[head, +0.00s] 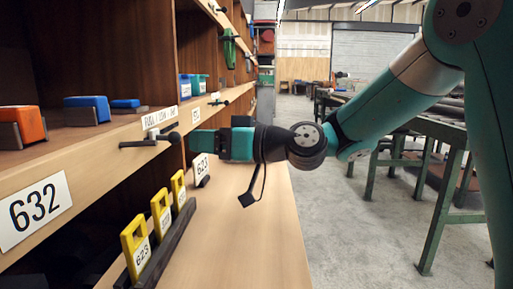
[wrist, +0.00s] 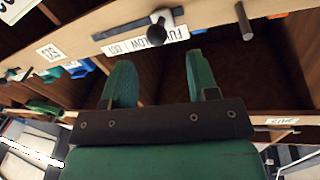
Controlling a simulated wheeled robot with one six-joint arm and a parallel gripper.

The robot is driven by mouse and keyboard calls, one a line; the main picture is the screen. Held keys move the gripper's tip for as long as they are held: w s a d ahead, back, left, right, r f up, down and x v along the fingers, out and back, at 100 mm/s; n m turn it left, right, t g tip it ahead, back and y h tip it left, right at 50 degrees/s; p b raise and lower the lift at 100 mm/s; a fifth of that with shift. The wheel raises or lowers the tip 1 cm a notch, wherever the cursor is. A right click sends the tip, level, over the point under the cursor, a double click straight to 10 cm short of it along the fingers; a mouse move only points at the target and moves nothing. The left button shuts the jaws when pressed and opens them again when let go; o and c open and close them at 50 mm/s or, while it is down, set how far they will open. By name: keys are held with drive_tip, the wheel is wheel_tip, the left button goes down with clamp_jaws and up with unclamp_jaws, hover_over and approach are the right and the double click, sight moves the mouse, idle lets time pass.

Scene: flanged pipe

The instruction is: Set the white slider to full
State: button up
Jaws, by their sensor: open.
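The white slider (head: 152,133) sits on the shelf's front edge, just under a white label strip (head: 160,117) marked full, low and out. A dark round knob sticks out in front of it. In the wrist view the slider (wrist: 159,15) shows as a pale piece behind the knob (wrist: 157,34), which covers part of the label's lettering. I cannot tell exactly which mark it stands at. My gripper (head: 195,141) is just right of the knob in the head view. In the wrist view its green fingers (wrist: 159,62) are apart and empty, with the knob beyond their tips, roughly centred between them.
A dark peg (wrist: 244,22) sticks out of the same edge. Yellow tags (head: 161,213) stand in a dark rack on the lower shelf. Orange (head: 30,125) and blue (head: 87,107) blocks sit on the upper shelf. Open floor and green-legged tables (head: 445,190) lie to the right.

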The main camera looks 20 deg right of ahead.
drive_tip(key=v, duration=0.9)
drive_tip(key=shift+s+d+b, duration=0.25)
drive_tip(key=shift+s+b, duration=0.05)
drive_tip(key=shift+b, duration=0.15)
